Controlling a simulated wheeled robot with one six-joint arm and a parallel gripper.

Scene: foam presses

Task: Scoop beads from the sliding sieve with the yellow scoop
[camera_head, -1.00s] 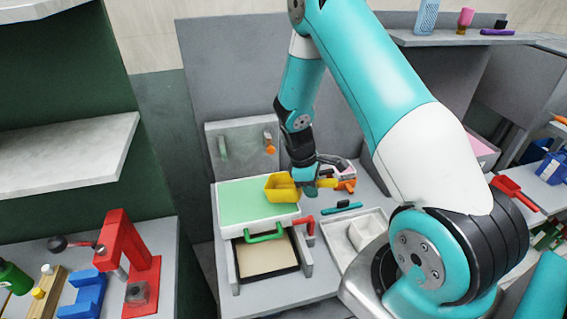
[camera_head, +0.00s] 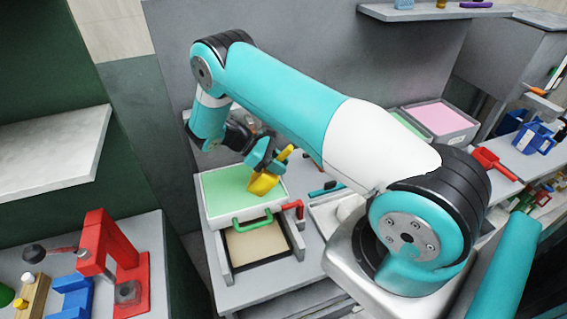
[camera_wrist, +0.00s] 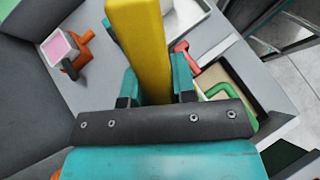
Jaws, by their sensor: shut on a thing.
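The yellow scoop (camera_head: 264,183) is in my gripper (camera_head: 268,165), its bowl tilted downward over the green bead surface of the sliding sieve. I cannot tell whether the bowl touches the beads. In the wrist view my gripper (camera_wrist: 160,88) is shut around the yellow scoop handle (camera_wrist: 142,45). The sliding sieve (camera_head: 210,214) is a white-walled tray full of green (camera_head: 222,186), with a green handle (camera_head: 252,222) at its front. It sits over a frame with a tan bed (camera_head: 256,243). The inside of the scoop bowl is hidden.
A red lever (camera_head: 293,208) stands right of the sieve. A teal-handled tool (camera_head: 327,190) and a pale tray (camera_head: 325,217) lie further right. A red press (camera_head: 117,255) stands on the left table. Green and pink bins (camera_head: 440,120) are at back right.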

